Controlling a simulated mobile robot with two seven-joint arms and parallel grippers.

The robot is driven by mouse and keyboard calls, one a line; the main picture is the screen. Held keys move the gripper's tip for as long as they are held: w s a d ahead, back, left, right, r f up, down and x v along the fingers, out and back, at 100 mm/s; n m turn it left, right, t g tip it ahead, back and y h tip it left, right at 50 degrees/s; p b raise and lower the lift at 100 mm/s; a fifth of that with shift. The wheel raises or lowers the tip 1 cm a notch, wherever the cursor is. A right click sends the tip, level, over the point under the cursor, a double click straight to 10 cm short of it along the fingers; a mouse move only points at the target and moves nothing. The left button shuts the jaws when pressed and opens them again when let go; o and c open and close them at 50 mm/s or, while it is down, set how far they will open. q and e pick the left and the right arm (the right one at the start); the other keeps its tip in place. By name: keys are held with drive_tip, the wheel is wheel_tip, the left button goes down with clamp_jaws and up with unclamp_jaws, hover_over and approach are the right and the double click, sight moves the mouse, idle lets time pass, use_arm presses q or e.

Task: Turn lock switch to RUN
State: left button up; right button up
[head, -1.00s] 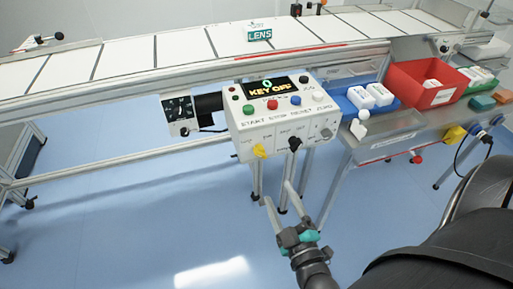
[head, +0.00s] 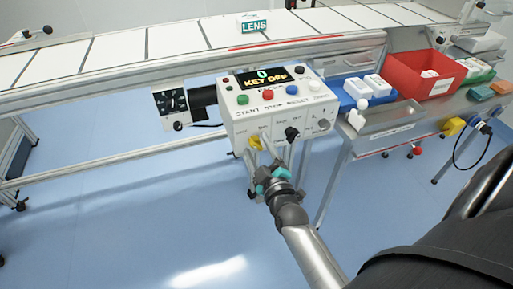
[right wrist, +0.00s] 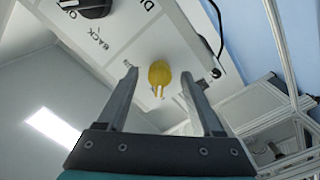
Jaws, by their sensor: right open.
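The white control box (head: 232,123) hangs on the conveyor's front rail, and its display (head: 263,78) reads "KEY OFF" under a 0. A yellow switch (head: 253,141) sits low on its front face; its stem points along toward my gripper in the right wrist view (right wrist: 160,73). A black knob (head: 292,133) is to its right. My right gripper (head: 259,146) is just in front of the yellow switch. Its two fingers (right wrist: 158,75) are open and stand on either side of the switch; I see no contact. My left gripper is not in view.
A red bin (head: 419,82), a blue tray (head: 350,101) and white parts stand on the side bench to the right. A small black-faced box (head: 172,103) hangs left of the control box. The blue floor below is clear.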

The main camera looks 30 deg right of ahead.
drive_tip(key=shift+w+d, duration=0.1)
drive_tip(key=shift+w, duration=0.4)
clamp_jaws()
idle(0.3)
